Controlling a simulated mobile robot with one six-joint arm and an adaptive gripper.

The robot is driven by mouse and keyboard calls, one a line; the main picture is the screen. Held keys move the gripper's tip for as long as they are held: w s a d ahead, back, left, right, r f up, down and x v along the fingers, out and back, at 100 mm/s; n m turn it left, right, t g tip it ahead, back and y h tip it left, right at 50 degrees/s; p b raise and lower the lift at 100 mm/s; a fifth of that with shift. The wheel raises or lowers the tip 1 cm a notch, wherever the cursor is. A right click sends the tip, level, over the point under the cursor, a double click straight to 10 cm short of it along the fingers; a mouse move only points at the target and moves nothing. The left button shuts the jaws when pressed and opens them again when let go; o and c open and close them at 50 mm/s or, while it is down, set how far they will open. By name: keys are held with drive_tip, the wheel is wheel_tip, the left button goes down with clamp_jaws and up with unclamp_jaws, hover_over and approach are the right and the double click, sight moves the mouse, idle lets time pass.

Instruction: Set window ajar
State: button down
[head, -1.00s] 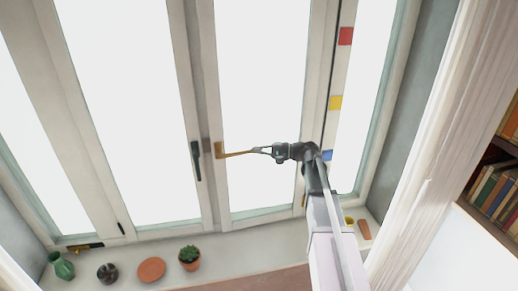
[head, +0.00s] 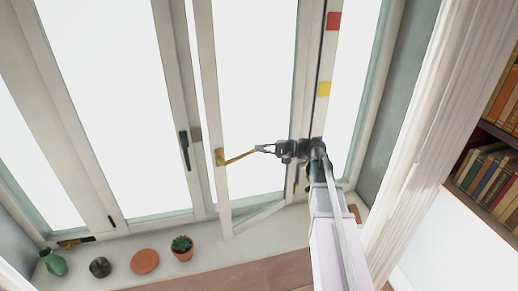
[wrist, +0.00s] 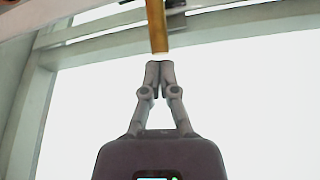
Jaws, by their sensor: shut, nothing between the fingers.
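The window sash (head: 208,90) has a pale frame and a brass handle (head: 238,157) on its left edge. The sash stands swung inward, with a gap at its bottom corner showing it apart from the fixed frame. My gripper (head: 262,148) is shut and empty at the free end of the brass handle. In the wrist view my gripper's closed fingertips (wrist: 160,66) sit right at the end of the brass handle (wrist: 157,25); I cannot tell whether they touch. My arm hides part of the sash's hinge side.
Red (head: 333,21) and yellow (head: 324,89) squares mark the right frame. A dark handle (head: 184,150) is on the neighbouring pane. The sill holds a green vase (head: 53,262), a dark pot (head: 100,267), a terracotta dish (head: 145,261) and a potted plant (head: 183,253). Bookshelves (head: 494,165) stand right.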

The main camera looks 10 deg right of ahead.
drive_tip(key=d, duration=1)
drive_tip(key=shift+s+r+p, duration=0.15)
drive_tip(key=shift+r+p, duration=0.15)
drive_tip(key=shift+r, duration=0.05)
drive_tip(key=s+a+f+n+g+h+b, duration=0.1)
drive_tip(key=s+a+f+h+b, duration=0.25)
drive_tip(key=f, duration=0.45)
drive_tip(key=s+a+f+n+g+h+b, duration=0.1)
drive_tip(key=s+a+f+g+h+b, duration=0.15)
drive_tip(key=s+f, duration=0.35)
drive_tip(key=s+a+f+n+g+h+b, duration=0.1)
drive_tip(key=s+a+f+h+b, duration=0.25)
drive_tip(key=f, duration=0.55)
drive_tip(key=s+d+f+n+h+b, duration=0.2)
drive_tip(key=s+f+h+b, duration=0.1)
drive_tip(key=s+f+h, duration=0.3)
drive_tip(key=shift+s+f+h, duration=0.15)
drive_tip(key=shift+f+h, duration=0.3)
drive_tip(key=shift+g, duration=0.25)
idle(0.5)
